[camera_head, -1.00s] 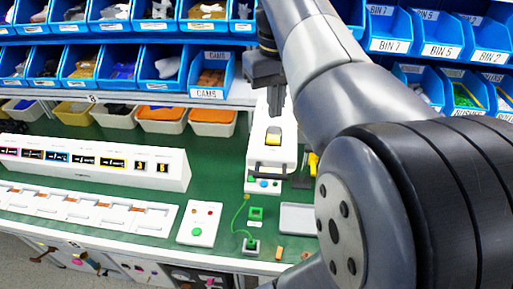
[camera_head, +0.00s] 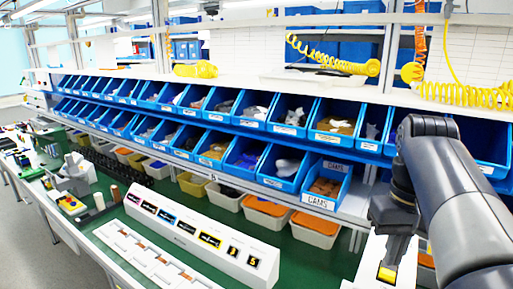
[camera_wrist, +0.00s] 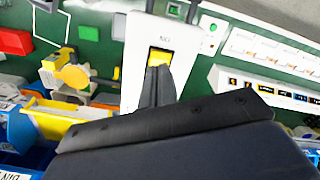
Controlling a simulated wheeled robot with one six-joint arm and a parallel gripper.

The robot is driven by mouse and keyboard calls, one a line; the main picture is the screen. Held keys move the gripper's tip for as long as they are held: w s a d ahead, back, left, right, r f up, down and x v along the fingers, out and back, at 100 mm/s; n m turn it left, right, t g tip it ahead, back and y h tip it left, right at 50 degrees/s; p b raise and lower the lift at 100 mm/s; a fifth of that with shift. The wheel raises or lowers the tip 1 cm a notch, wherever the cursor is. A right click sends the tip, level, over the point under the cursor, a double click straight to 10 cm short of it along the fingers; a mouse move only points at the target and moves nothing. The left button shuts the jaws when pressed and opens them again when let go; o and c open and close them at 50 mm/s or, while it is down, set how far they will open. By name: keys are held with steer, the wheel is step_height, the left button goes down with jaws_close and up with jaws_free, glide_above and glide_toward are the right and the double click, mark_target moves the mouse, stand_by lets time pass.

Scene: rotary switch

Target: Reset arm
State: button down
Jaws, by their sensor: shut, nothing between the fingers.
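My gripper (camera_head: 392,258) is at the right of the head view, pointing down over a white box (camera_head: 372,256) on the green bench. The yellow switch (camera_head: 387,275) on this box shows just below the fingertips. In the wrist view my gripper (camera_wrist: 158,70) is shut and empty, its fingertips together in front of the yellow switch (camera_wrist: 160,57). The white box (camera_wrist: 140,85) lies behind the fingers there. The fingers hide part of the switch, so I cannot tell whether they touch it or how it is turned.
Blue bins (camera_head: 322,186) stand in rows behind the bench, with orange-filled trays (camera_head: 316,228) below them. A white panel with small displays (camera_head: 200,238) lies left of the arm. In the wrist view, a yellow part (camera_wrist: 72,70) and a red block (camera_wrist: 15,41) are to the left.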

steer(key=shift+f+b, duration=1.05)
steer(key=shift+f, duration=0.35)
steer(key=shift+r, duration=0.1)
steer(key=shift+r, duration=0.1)
